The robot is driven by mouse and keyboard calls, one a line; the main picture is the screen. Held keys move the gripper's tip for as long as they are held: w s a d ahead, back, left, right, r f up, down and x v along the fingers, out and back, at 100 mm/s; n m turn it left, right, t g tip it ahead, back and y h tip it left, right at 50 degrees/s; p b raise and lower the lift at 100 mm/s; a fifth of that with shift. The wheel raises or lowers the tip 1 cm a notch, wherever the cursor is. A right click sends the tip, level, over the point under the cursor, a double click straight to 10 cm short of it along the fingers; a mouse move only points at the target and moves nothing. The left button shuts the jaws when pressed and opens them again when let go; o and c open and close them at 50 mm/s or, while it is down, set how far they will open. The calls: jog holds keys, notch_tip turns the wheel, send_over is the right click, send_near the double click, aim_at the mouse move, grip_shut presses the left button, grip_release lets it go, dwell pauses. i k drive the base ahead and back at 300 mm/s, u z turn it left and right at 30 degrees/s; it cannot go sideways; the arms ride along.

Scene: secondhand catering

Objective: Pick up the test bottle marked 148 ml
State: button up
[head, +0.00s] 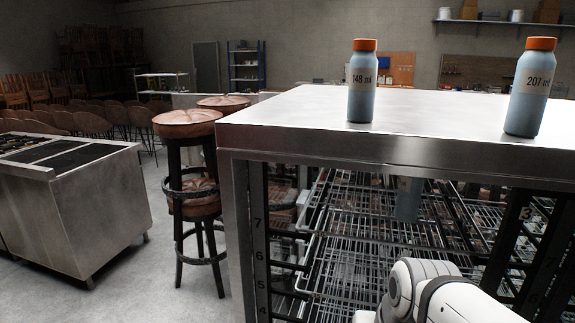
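The test bottle marked 148 ml (362,84) stands upright on the steel tabletop (290,118), near its front edge. It is blue-grey with an orange cap and a pale label. A similar bottle marked 207 ml (530,88) stands upright to its right, with clear tabletop between them. My white arm shows at the bottom right, below the tabletop level and in front of the rack.
Under the tabletop is an open wire rack (400,245) with numbered dark rails. A brown padded stool (188,125) stands left of the table. A steel cooking unit (95,205) stands further left, with bare floor between. Stacked chairs (90,125) fill the back left.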

aim_at(364, 63)
jog(key=z, duration=1.65)
jog(key=k, duration=1.05)
jog(key=u, duration=1)
jog(key=i, duration=0.5)
jog(key=u, duration=0.1)
